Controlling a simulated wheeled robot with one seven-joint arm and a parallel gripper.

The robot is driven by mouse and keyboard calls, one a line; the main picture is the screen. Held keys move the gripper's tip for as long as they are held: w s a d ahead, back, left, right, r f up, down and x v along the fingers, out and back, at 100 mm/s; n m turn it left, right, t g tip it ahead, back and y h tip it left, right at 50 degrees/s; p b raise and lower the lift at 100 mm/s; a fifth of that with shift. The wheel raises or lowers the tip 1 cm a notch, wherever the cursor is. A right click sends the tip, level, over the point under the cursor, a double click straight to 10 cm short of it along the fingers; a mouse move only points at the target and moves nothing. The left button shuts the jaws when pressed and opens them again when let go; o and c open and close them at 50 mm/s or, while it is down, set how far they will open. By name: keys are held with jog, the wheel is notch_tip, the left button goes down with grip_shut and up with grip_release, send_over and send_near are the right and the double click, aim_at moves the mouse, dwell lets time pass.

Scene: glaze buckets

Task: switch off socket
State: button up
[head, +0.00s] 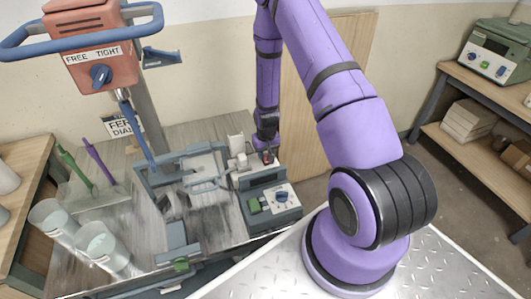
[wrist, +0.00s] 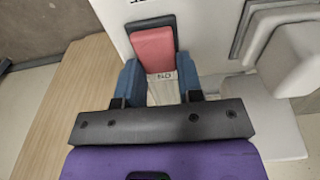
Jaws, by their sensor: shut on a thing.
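The socket's white plate (wrist: 108,14) fills the upper middle of the wrist view. On it is a rocker switch (wrist: 155,50) with a red face and a dark far end. A small pale label with dark letters lies just below the red part; I cannot read it surely. My gripper (wrist: 159,72) has its two blue fingers on either side of the near end of the red rocker, shut on it. In the head view my gripper (head: 266,150) is at the back of the bench, where a small red spot shows; the switch's detail is hidden there.
A grey control box (head: 271,204) with a blue knob and green part stands in front of my gripper. A blue-grey frame (head: 152,178) is to its left. Glass-like buckets (head: 101,248) stand at the front left. An orange box (head: 95,55) with a blue handle hangs at upper left.

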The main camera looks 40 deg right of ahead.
jog(key=shift+t, duration=0.4)
jog(key=o, duration=0.9)
jog(key=shift+o, duration=0.2)
jog(key=shift+r, duration=0.1)
notch_tip(320, 180, up, 11)
jog(key=s, duration=0.1)
jog(key=shift+s+a+f, duration=0.2)
